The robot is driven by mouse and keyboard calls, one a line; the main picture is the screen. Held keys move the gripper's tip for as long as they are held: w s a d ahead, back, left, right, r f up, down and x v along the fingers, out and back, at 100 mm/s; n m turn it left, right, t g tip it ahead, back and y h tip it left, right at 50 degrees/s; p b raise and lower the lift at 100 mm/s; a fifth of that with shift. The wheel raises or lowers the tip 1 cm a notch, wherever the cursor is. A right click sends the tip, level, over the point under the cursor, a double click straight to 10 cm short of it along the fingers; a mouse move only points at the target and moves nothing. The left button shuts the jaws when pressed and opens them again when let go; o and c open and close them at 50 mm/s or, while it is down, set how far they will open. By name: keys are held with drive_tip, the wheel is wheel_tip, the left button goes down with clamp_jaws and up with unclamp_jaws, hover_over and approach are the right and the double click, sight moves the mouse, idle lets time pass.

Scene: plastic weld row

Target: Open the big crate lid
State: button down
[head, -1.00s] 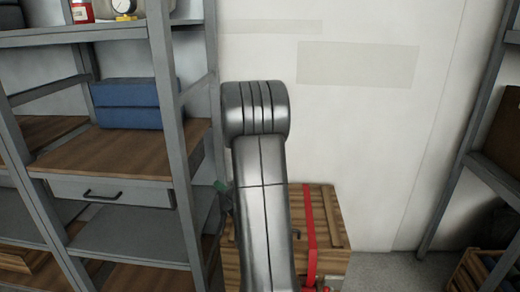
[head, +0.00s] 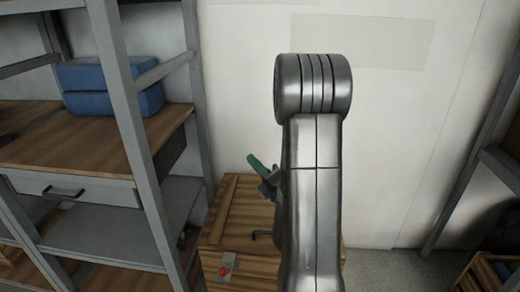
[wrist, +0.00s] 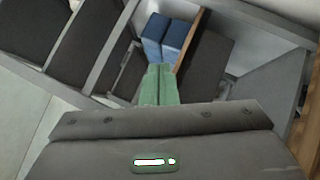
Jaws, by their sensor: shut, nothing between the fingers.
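The big wooden crate (head: 240,258) stands on the floor against the wall in the head view, partly behind my arm. Its plank lid (head: 232,205) lies flat and looks closed. Part of a dark handle (head: 262,235) shows on the lid beside my arm. A metal latch with a red spot (head: 226,266) is on the crate's front face. My gripper (head: 256,163) has green fingers and is above the lid's back part, apart from the handle. Its fingers are together and empty in the wrist view (wrist: 159,72). My arm hides the crate's right part.
A grey metal shelf unit (head: 120,90) with wooden boards, a drawer (head: 75,188) and blue folded-looking blocks (head: 110,85) stands close at the left. Another rack (head: 468,160) and a small wooden crate (head: 490,275) are at the right. Some floor between is bare.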

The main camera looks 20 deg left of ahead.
drive_tip(key=w+d+r+p+x, duration=0.1)
drive_tip(key=w+p+x, duration=0.1)
drive_tip(key=x, duration=0.9)
drive_tip(key=shift+w, duration=0.2)
idle(1.1)
